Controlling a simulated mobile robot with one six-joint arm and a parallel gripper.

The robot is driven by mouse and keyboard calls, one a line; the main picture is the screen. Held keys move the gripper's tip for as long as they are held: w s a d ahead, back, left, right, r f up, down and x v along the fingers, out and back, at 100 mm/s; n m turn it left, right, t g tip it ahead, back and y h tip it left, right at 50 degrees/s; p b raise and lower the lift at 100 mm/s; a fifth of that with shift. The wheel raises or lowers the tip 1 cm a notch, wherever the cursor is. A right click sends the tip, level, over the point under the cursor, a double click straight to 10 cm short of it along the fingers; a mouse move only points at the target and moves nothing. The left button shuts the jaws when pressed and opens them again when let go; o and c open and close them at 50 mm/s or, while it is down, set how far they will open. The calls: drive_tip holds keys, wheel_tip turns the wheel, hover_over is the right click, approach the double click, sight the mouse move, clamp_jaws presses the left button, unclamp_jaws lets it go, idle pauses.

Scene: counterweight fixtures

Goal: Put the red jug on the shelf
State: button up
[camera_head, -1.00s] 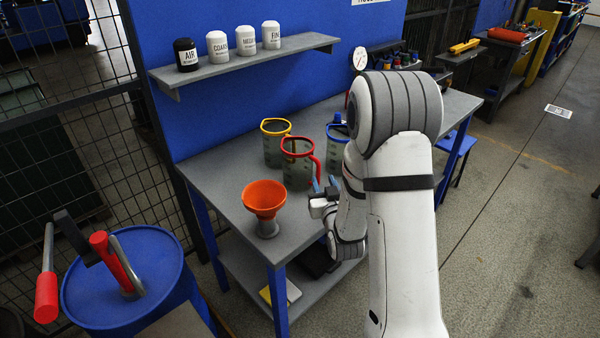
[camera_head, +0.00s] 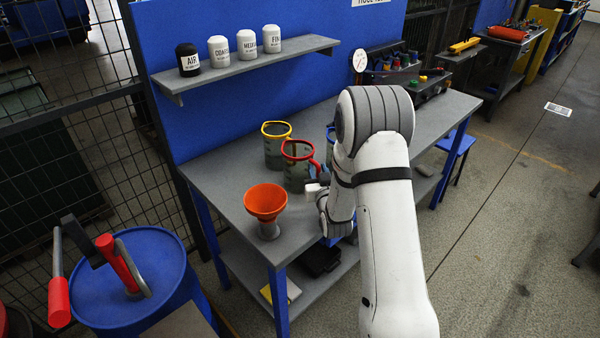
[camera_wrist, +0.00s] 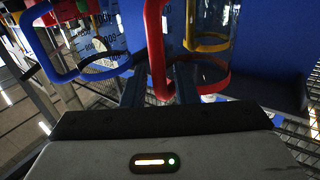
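The red jug (camera_head: 298,172), clear with a red rim and handle, stands upright on the grey workbench. My gripper (camera_head: 317,183) is at its right side, by the handle. In the wrist view the red handle (camera_wrist: 156,45) rises between the two blue-grey fingers of my gripper (camera_wrist: 160,84). The fingers are apart, with a narrow gap seeming to show beside the handle. The grey wall shelf (camera_head: 255,63) holds a black canister (camera_head: 187,60) and several white ones on its left and middle; its right end is bare.
The yellow-rimmed jug (camera_head: 275,150) stands just behind the red one. A blue-rimmed jug (camera_head: 330,137) is mostly hidden by my arm; its blue handle (camera_wrist: 58,76) shows in the wrist view. An orange funnel (camera_head: 265,202) stands at the bench's front. The bench's left back is clear.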

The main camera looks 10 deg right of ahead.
clamp_jaws()
drive_tip(key=shift+r, duration=0.1)
idle(0.3)
